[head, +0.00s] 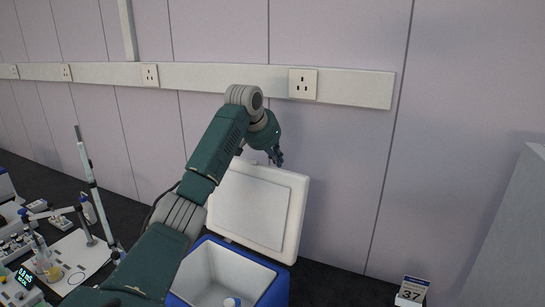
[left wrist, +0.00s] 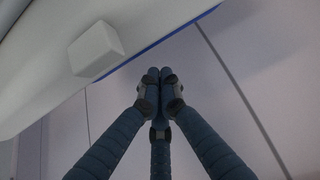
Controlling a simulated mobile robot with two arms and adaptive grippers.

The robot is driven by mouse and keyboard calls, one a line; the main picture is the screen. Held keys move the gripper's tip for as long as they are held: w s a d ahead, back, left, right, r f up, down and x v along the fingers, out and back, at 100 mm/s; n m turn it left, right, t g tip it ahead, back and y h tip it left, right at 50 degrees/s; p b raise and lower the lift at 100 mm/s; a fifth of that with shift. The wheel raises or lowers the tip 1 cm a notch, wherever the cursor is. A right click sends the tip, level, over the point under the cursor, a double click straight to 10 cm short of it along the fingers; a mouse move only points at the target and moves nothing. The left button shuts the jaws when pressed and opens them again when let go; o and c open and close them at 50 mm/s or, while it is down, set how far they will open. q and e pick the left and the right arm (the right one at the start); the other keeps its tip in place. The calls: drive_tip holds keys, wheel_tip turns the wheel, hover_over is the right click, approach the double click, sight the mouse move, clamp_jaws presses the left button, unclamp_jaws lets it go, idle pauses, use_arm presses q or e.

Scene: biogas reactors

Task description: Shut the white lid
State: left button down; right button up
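The white lid (head: 243,207) stands open and tilted back at the rear of a blue cool box (head: 272,289) with a white inside. Its panelled inner face shows in the head view. My left gripper (head: 279,158) is at the lid's top edge, slightly right of its middle. In the left wrist view the three fingertips (left wrist: 158,78) are drawn together with nothing between them. The lid (left wrist: 40,95) fills the upper left there, with a square white tab (left wrist: 95,48). I cannot tell whether the fingers touch it. My right gripper is not in view.
The wall with a socket (head: 303,84) rises close behind the lid. Lab equipment on a white board (head: 75,257) stands at left.

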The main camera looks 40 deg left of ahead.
use_arm(q)
drive_tip(key=s, duration=0.3)
drive_tip(key=shift+d+r+p, duration=0.1)
drive_tip(key=shift+d+p, duration=0.25)
drive_tip(key=shift+d, duration=0.05)
